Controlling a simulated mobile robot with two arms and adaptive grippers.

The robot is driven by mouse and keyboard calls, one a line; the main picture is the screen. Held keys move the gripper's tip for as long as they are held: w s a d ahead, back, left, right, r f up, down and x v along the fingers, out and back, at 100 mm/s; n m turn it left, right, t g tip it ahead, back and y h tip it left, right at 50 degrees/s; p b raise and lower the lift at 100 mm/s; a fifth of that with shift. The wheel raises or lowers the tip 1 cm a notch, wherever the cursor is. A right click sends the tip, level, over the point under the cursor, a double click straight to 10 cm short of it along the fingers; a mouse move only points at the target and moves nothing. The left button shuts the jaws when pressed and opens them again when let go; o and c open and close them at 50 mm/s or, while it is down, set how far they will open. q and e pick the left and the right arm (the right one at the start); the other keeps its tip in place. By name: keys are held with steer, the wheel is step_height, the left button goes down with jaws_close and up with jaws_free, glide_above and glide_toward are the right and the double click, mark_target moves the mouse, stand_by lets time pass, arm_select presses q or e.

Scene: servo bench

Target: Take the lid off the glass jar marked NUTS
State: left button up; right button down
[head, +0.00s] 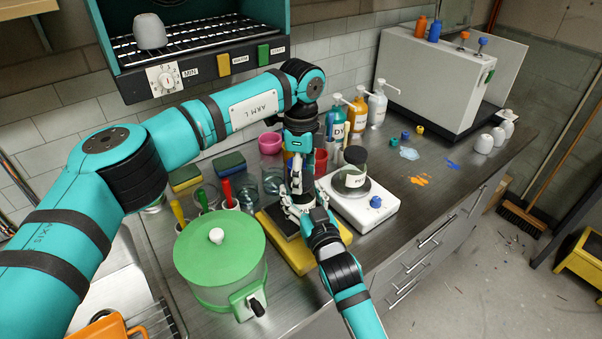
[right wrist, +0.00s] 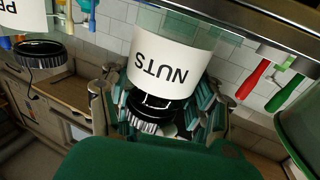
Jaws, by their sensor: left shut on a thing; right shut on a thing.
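The glass jar marked NUTS (right wrist: 170,65) fills the middle of the right wrist view, upside down in the picture. Its black ridged lid (right wrist: 150,108) is at the label's lower end there, with teal gripper fingers on either side. My left gripper (head: 297,180) comes down from above and appears shut on the lid. My right gripper (head: 305,206) comes in from the lower right and appears shut on the jar. The two grippers meet closely in the head view and hide most of the jar, so the exact contacts are unclear.
A second jar with a black lid (head: 353,168) stands on a white scale (head: 378,217) just to the right. A green-lidded pot (head: 220,250) is at front left. Cups, sponges and bottles crowd behind. The right bench end has free room around orange spills.

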arm_select(q)
steer(key=shift+n, duration=0.5)
steer(key=shift+w, duration=0.1)
steer(key=shift+r, duration=1.15)
steer(key=shift+r, duration=2)
arm_select(e)
steer(key=shift+c, duration=1.1)
jaws_free()
